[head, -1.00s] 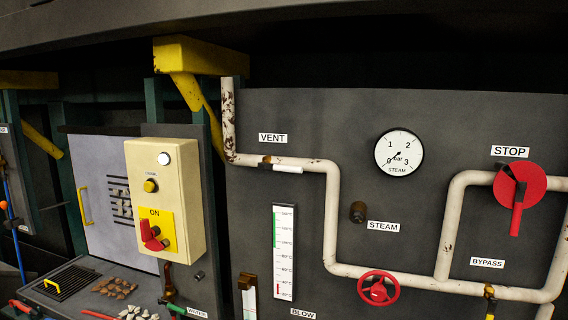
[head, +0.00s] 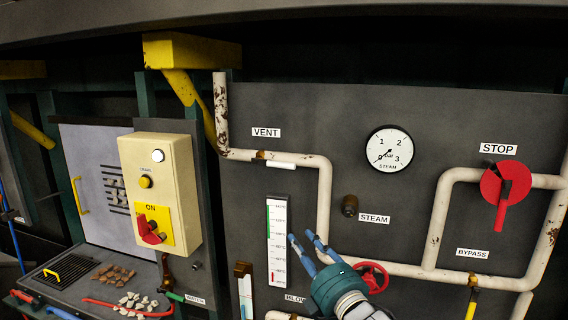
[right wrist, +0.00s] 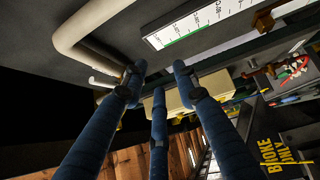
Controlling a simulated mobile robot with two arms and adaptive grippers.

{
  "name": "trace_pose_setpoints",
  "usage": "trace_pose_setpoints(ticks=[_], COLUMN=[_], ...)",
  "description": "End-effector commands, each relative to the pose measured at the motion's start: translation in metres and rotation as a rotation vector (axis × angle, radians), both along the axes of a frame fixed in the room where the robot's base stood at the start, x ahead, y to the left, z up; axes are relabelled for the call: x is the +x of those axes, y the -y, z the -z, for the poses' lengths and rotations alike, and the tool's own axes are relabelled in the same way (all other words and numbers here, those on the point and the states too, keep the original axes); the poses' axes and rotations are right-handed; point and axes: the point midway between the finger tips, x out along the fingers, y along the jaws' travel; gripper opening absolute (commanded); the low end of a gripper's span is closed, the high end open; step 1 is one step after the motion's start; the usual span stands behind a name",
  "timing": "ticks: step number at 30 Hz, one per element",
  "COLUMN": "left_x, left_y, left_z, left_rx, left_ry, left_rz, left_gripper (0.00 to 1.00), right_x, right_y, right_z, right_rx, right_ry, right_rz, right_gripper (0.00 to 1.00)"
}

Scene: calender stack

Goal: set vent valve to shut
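The VENT label (head: 266,132) sits above a white pipe (head: 330,195). Below it is the vent valve, with a small brass body (head: 259,155) and a white lever (head: 282,164) lying level along the pipe. My right gripper (head: 300,236), with blue fingers spread and empty, is below and slightly right of the lever, in front of the panel and touching nothing that I can see. In the right wrist view, the three open fingers (right wrist: 158,80) point toward the pipework, and a short white bar (right wrist: 102,82), likely the lever, shows left of the fingertips. My left gripper is not in view.
A tall thermometer scale (head: 278,240) is just left of my right gripper. A red handwheel (head: 372,277) is partly behind it. A steam gauge (head: 389,148), the red STOP handle (head: 505,185) and a cream switch box (head: 160,190) are farther off. The panel around the lever is clear.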

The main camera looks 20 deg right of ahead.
Motion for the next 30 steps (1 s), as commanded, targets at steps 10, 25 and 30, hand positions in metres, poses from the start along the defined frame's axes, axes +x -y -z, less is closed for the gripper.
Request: trace_pose_setpoints(ticks=[10, 25, 30], left_x=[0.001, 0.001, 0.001], left_y=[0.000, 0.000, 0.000], left_z=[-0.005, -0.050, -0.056], left_rx=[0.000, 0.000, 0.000], left_ry=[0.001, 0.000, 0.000], left_rz=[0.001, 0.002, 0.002], left_gripper=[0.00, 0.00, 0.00], right_x=[0.025, 0.101, 0.114], right_y=[0.006, -0.010, -0.013], right_z=[-0.130, -0.165, -0.168], right_rx=[-0.363, -0.359, -0.359], right_ry=[0.374, 0.369, 0.369], right_rz=[0.009, 0.009, 0.007], right_gripper=[0.29, 0.29, 0.29])
